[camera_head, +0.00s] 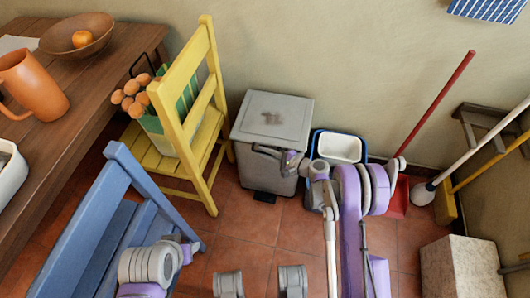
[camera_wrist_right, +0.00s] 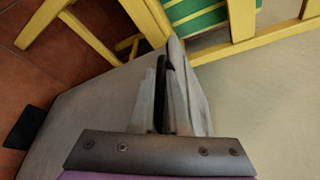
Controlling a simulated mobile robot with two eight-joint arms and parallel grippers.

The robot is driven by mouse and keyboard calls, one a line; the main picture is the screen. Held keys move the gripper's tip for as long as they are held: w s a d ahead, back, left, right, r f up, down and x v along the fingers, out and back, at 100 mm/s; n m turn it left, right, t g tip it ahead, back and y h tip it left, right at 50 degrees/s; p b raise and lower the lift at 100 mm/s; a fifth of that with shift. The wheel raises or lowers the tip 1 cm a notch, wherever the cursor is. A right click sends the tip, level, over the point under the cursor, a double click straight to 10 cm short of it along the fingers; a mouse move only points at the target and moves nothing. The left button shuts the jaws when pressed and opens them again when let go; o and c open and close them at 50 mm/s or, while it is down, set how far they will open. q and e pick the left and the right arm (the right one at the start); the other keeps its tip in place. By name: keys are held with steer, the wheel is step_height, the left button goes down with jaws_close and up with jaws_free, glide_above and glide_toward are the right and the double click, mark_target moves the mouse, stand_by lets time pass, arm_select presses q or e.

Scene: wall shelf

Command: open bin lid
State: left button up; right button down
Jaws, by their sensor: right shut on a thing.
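The grey bin (camera_head: 266,172) stands on the tiled floor against the wall, with a flat grey lid (camera_head: 275,105) on top and a dark pedal (camera_head: 265,197) at its foot. The lid looks down, or nearly so; a small gap cannot be ruled out. My right gripper (camera_head: 258,149) is at the lid's front edge.
A yellow chair (camera_head: 195,100) holding a green-striped container stands close left of the bin. A blue-and-white bin (camera_head: 339,147) is just right, partly behind my right arm. A red-handled tool (camera_head: 435,100) leans beyond. A blue bench (camera_head: 115,215) is front left.

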steer(key=shift+r, duration=0.1)
stand_by(0.7)
steer(key=shift+r+p, duration=0.35)
steer(key=shift+r, duration=0.25)
steer(key=w+d+r+m+g+p, duration=0.1)
steer(key=w+r+m+p, duration=0.1)
steer(key=r, duration=0.6)
steer(key=w+d+r+m+g+p, duration=0.1)
steer(key=w+r+m+g+p, duration=0.1)
steer(key=r, duration=0.7)
steer(key=shift+w+m+p, duration=0.5)
steer(key=shift+w+p, duration=0.5)
steer(key=shift+w, duration=0.05)
steer(key=c, duration=0.9)
jaws_free()
steer(key=p+v, duration=0.1)
steer(key=v, duration=1)
